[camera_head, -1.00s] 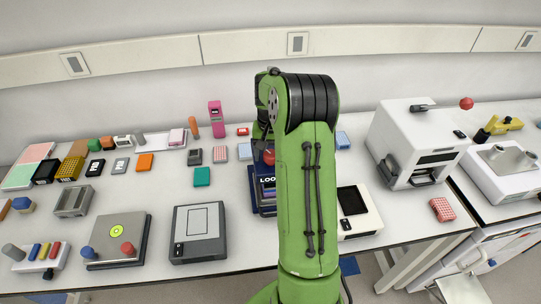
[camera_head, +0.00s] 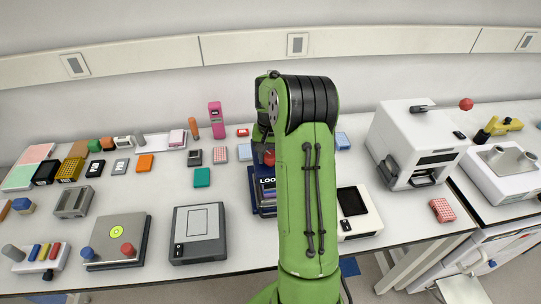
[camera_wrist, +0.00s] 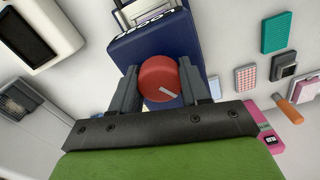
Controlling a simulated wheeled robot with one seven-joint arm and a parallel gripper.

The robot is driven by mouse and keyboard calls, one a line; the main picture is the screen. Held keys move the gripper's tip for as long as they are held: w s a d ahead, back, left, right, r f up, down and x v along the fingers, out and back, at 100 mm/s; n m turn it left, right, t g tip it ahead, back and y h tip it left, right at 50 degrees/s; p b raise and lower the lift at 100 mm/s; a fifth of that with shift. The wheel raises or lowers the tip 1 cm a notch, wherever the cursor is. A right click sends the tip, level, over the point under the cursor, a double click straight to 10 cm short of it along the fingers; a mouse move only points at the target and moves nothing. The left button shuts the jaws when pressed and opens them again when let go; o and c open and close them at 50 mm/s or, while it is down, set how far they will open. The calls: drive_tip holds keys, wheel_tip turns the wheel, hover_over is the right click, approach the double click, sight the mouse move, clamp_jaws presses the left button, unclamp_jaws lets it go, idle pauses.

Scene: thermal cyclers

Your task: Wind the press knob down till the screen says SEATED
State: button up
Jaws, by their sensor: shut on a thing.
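The press is a dark blue unit (camera_head: 256,196) behind my arm in the head view, and its blue body (camera_wrist: 185,50) fills the upper middle of the wrist view. Its red round knob (camera_wrist: 158,78) has a white mark on its face. My gripper (camera_wrist: 160,88) is shut on the knob, one finger on each side. In the head view the knob (camera_head: 269,157) shows beside my arm, which hides the gripper's fingers. The screen (camera_head: 266,182) shows white letters starting "LOO"; my arm covers the rest of the word.
A white device with a dark panel (camera_head: 366,222) stands right of my arm. A grey device (camera_head: 198,250) stands left of the press, and a teal block (camera_head: 202,177) lies behind that. A large white machine (camera_head: 405,125) stands farther right. Small open patches of bench lie between them.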

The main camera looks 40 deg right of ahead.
sight(271, 154)
drive_tip(key=shift+m+b, duration=0.6)
drive_tip(key=shift+m, duration=2.1)
drive_tip(key=shift+r, duration=0.1)
drive_tip(key=shift+d, duration=0.1)
drive_tip(key=o, duration=1.1)
drive_tip(key=shift+c, duration=0.2)
wheel_tip(271, 154, up, 16)
drive_tip(key=p, duration=0.2)
drive_tip(key=shift+f, duration=0.2)
